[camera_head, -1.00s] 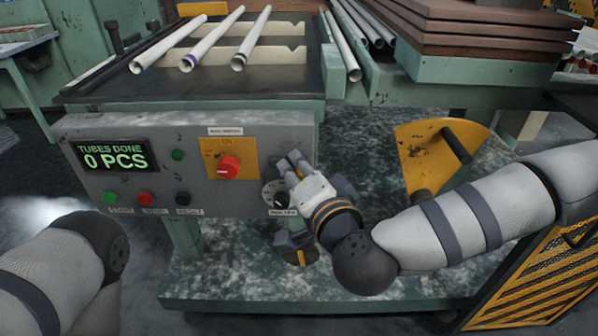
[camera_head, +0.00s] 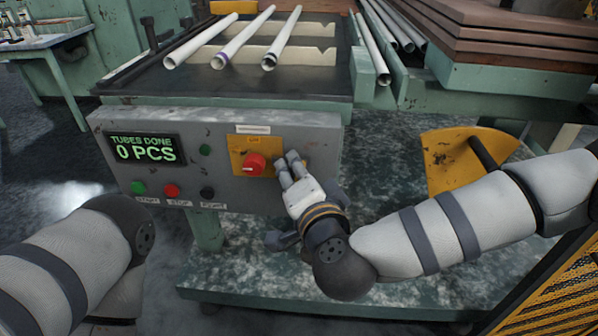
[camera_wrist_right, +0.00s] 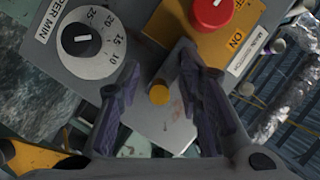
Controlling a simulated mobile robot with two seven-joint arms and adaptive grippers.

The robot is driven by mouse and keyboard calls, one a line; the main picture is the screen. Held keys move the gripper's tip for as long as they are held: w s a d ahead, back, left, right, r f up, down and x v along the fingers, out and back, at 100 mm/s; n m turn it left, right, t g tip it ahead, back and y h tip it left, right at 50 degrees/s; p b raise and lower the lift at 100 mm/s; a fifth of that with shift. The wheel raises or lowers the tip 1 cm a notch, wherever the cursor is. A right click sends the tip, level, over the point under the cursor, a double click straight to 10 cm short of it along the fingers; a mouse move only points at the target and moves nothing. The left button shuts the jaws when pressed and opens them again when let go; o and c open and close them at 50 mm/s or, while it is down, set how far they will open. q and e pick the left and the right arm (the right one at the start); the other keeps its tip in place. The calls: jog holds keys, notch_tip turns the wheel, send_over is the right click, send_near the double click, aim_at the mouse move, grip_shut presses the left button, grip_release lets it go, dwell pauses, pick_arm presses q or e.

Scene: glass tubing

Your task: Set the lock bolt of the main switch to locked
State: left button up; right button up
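The main switch is a red knob (camera_head: 256,163) on a yellow plate (camera_head: 238,143) on the grey control panel. The red knob (camera_wrist_right: 211,13) and the yellow plate (camera_wrist_right: 238,45) also show at the top of the right wrist view. A small grey part with a yellow round end (camera_wrist_right: 159,94), apparently the lock bolt, sits beside the plate. My right gripper (camera_head: 288,165) is at the plate's right edge. In the right wrist view its fingers (camera_wrist_right: 163,90) are apart, one on each side of the yellow end, with gaps visible. My left gripper is out of view.
A dial with numbers (camera_wrist_right: 86,40) is close to the right gripper's fingers. The panel also has a "0 PCS" display (camera_head: 146,149) and green, red and black buttons. Glass tubes (camera_head: 245,35) lie on the machine above. A yellow guard (camera_head: 445,160) stands right of the panel.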

jog(key=v, duration=1.2)
jog(key=s+d+f+n+g+p, duration=0.25)
jog(key=s+f+g, duration=0.25)
jog(key=s+f, duration=0.4)
jog(key=s+d+f+n+g+p, duration=0.1)
jog(key=s+d+f+n+g, duration=0.3)
jog(key=s+f, duration=0.45)
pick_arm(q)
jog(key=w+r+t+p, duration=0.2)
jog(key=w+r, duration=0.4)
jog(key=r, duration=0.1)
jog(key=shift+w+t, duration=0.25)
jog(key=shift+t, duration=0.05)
pick_arm(e)
jog(key=s+d+f+g+h, duration=0.2)
jog(key=s+d+g, duration=0.2)
jog(key=s+d, duration=0.4)
jog(key=s+d+f+g+h, duration=0.2)
jog(key=s+d+g+h, duration=0.1)
jog(key=s+d, duration=0.5)
jog(key=shift+s+d+f+n+g, duration=0.35)
jog(key=shift+s+n+g, duration=0.15)
jog(key=shift+s, duration=0.55)
